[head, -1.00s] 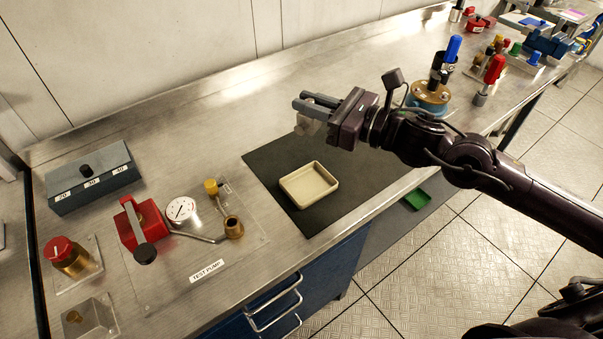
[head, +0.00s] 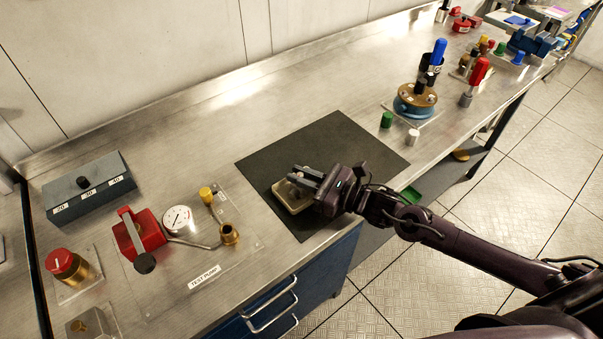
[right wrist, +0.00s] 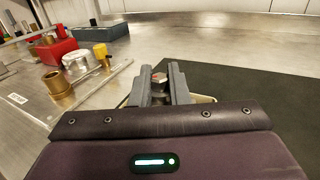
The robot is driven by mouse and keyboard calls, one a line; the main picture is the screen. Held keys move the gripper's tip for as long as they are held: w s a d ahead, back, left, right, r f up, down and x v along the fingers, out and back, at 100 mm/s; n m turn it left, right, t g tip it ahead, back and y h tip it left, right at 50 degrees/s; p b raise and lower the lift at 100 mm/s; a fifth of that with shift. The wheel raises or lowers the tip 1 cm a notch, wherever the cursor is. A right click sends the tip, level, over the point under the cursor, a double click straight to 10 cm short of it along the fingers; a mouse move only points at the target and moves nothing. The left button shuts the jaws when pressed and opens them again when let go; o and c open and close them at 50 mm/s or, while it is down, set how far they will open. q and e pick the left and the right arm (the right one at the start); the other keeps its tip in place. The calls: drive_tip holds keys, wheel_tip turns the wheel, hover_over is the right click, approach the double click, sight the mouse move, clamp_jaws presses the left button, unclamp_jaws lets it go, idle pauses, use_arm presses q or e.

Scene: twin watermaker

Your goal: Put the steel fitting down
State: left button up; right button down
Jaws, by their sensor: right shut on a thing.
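My right gripper (head: 298,178) is over the small cream tray (head: 292,208) on the dark mat. It is shut on the steel fitting. The fitting (right wrist: 158,77) shows as a small grey piece between the finger ends in the right wrist view, with a reddish patch on top. The fingers hide most of it in the head view. I cannot tell whether it touches the tray floor. The tray rim (right wrist: 204,99) shows beside the fingers in the right wrist view. My left gripper is not in view.
The dark mat (head: 340,143) is bare behind the tray. The test pump plate (head: 233,262), with red pump body (head: 150,228), gauge (head: 178,219) and brass fitting (head: 229,235), lies left. A green cap (head: 387,119), white cap (head: 412,136) and blue-and-brass unit (head: 414,102) stand right.

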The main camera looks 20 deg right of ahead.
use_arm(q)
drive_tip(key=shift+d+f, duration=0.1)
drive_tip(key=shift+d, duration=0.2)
use_arm(e)
drive_tip(key=shift+f, duration=0.15)
drive_tip(key=c, duration=1.4)
unclamp_jaws()
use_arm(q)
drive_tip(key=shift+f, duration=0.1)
